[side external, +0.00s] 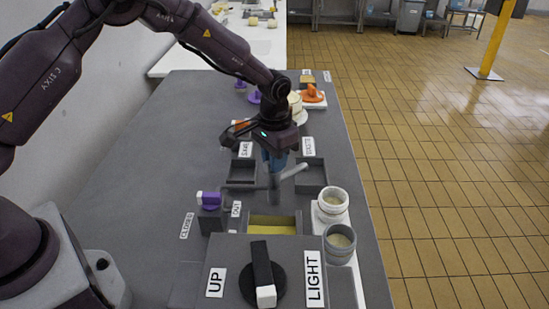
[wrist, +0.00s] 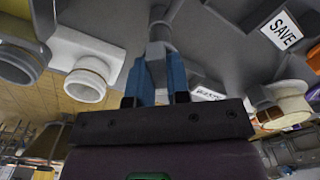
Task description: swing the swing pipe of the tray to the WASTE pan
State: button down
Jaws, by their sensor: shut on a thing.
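The grey swing pipe (side external: 292,173) rises from the tray (side external: 272,217), which holds yellow liquid. Its light grey arm slants to the right, and its end appears at the near left edge of the WASTE pan (side external: 313,184); I cannot tell whether it is over the pan. The SAVE pan (side external: 241,183) is on the left. My gripper (side external: 274,168) points down at the pipe. In the wrist view, the blue fingers of my gripper (wrist: 156,78) are shut on a grey part of the swing pipe (wrist: 158,50). The fingers hide part of it.
Two jars, one white (side external: 332,205) and one grey (side external: 340,243), stand on the right. A purple-handled valve (side external: 210,200) is on the left. A black lever (side external: 262,268) stands in front between UP and LIGHT labels. Orange and purple items are behind.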

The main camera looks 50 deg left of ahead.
jog(key=c, duration=1.1)
grip_release()
notch_tip(320, 180, up, 13)
jog(key=shift+r, duration=0.1)
jog(key=s+a+r+t, duration=0.1)
jog(key=s+r+t, duration=0.1)
jog(key=s, duration=0.7)
jog(key=s+a+r+t, duration=0.1)
jog(key=s+r, duration=0.4)
jog(key=s, duration=0.5)
jog(key=s+a+r+n+t, duration=0.1)
jog(key=s+r, duration=0.3)
jog(key=s, duration=0.5)
jog(key=shift+s+a+r+t, duration=0.15)
jog(key=shift+s+a+t, duration=0.1)
jog(key=shift+a+t, duration=0.45)
